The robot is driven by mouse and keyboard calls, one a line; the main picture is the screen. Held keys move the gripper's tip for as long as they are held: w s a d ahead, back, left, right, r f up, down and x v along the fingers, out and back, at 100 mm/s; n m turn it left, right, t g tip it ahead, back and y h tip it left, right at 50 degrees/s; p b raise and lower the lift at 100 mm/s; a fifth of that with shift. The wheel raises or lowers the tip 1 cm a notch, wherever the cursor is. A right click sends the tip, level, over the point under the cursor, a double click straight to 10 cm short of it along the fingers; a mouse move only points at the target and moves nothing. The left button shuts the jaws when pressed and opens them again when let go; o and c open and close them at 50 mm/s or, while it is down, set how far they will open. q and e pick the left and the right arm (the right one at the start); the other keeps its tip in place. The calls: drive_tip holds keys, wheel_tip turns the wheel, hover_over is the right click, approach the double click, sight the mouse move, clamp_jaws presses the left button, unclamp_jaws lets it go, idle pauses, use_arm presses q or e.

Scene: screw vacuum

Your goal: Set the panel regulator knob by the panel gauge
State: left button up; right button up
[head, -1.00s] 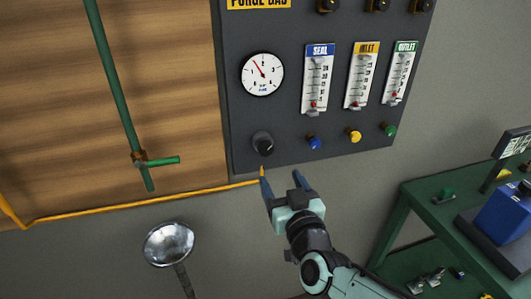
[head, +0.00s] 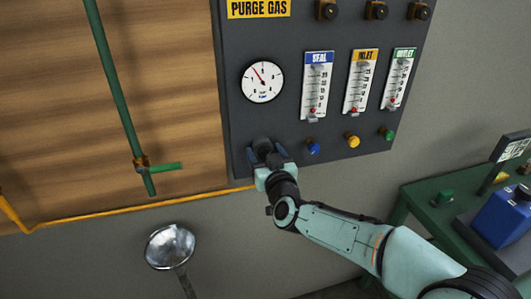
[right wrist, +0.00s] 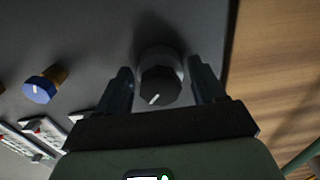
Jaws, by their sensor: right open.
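The black regulator knob (head: 262,144) is at the lower left of the dark panel (head: 236,125), below the round white panel gauge (head: 262,81). The gauge needle points to the upper left. My right gripper (head: 266,155) is at the knob in the head view and partly covers it. In the right wrist view the knob (right wrist: 160,84) with its white mark lies between the two open fingers (right wrist: 162,88), with a gap on each side. My left gripper is not in view.
Blue (head: 313,147), yellow (head: 352,141) and green (head: 386,133) small knobs sit to the right, under three flow meters. A green bench (head: 425,209) stands at the right.

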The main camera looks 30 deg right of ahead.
drive_tip(key=c, duration=1.1)
drive_tip(key=shift+o, duration=0.2)
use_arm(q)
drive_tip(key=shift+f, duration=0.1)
use_arm(e)
drive_tip(key=shift+f, duration=0.1)
drive_tip(key=shift+m+b, duration=0.4)
drive_tip(key=shift+m, duration=0.1)
drive_tip(key=shift+a+f+m+b, duration=0.1)
drive_tip(key=shift+m+b, duration=0.65)
drive_tip(key=shift+m, duration=0.25)
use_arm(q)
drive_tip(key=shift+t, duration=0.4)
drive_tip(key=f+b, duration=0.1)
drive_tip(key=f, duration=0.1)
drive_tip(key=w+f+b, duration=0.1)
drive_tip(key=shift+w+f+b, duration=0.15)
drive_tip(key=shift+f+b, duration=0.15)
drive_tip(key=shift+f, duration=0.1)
use_arm(e)
drive_tip(key=m, duration=0.5)
drive_tip(key=shift+m, duration=0.3)
